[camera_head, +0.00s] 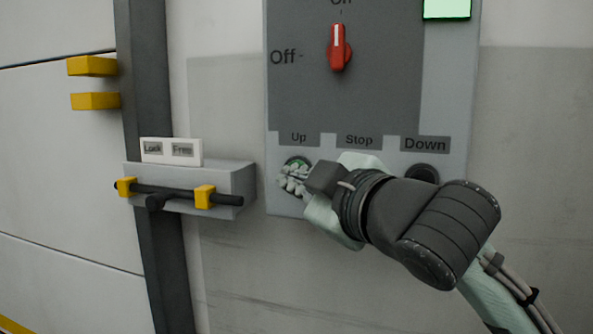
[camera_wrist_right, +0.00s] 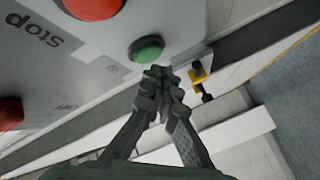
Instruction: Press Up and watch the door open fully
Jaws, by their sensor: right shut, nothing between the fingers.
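The grey control panel (camera_head: 374,105) has Up, Stop and Down labels. The green Up button (camera_head: 297,161) shows only as a sliver behind my right gripper (camera_head: 292,180); it shows whole in the wrist view (camera_wrist_right: 147,50). My right gripper is shut and empty, its fingertips (camera_wrist_right: 162,76) right at the lower edge of the button; I cannot tell whether they touch. The red Stop button (camera_wrist_right: 95,5) is hidden by my wrist in the head view. The black Down button (camera_head: 422,174) is partly covered. The door (camera_head: 60,165) is the white panelled surface at left. My left gripper is out of view.
The red rotary switch (camera_head: 340,47) points up towards On. A green lamp (camera_head: 447,8) is lit. A latch with a black bolt (camera_head: 170,192) and a Lock/Free plate (camera_head: 171,151) sits left of the panel. Yellow brackets (camera_head: 94,101) are on the door edge.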

